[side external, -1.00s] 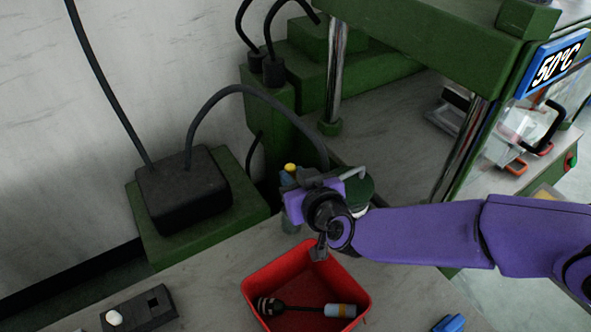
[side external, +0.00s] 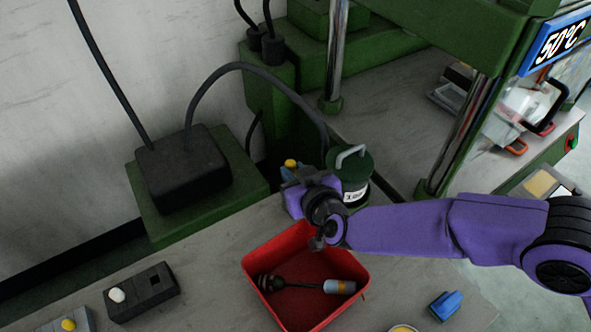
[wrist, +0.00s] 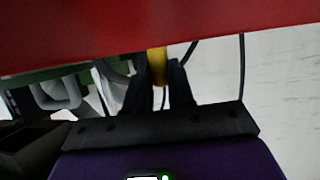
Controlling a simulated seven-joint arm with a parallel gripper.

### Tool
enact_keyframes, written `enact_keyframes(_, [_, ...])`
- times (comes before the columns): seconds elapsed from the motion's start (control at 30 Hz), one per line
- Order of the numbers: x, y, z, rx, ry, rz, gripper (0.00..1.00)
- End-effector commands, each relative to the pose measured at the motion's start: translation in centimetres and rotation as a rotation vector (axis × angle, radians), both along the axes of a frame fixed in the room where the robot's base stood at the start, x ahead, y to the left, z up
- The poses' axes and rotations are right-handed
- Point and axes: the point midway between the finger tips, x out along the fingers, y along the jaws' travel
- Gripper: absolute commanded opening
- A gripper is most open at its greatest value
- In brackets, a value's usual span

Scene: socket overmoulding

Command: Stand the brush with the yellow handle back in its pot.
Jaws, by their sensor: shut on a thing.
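In the side view, my gripper (side external: 291,176) is beyond the back edge of the red bin, left of the green canister, and largely hidden behind my wrist. A yellow tip (side external: 291,163), seemingly the brush handle, shows above the jaws. In the wrist view, my gripper (wrist: 160,84) is shut on the yellow handle (wrist: 157,65), which stands between the two dark fingers. The brush's lower end is hidden.
The red bin (side external: 264,297) in front holds a dark tool with a banded grip (side external: 340,287). The lidded green canister (side external: 354,176) stands close right of my gripper. A black box (side external: 183,168) with a cable is left, the green press frame behind. A blue item (side external: 446,305) lies right.

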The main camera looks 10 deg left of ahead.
Motion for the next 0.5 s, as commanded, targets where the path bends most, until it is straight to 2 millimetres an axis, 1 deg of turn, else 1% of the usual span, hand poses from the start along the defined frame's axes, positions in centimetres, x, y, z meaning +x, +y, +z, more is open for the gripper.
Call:
enact_keyframes(0.4, [0.0, 0.0, 0.0, 0.0, 0.0, 0.0, 0.0])
enact_keyframes(0.43, [0.0, 0.0, 0.0, 0.0, 0.0, 0.0, 0.26])
enact_keyframes(0.47, [0.01, -0.01, 0.0, 0.0, 0.0, 0.0, 0.36])
enact_keyframes(0.5, [0.01, -0.01, 0.0, 0.0, 0.0, 0.0, 0.49])
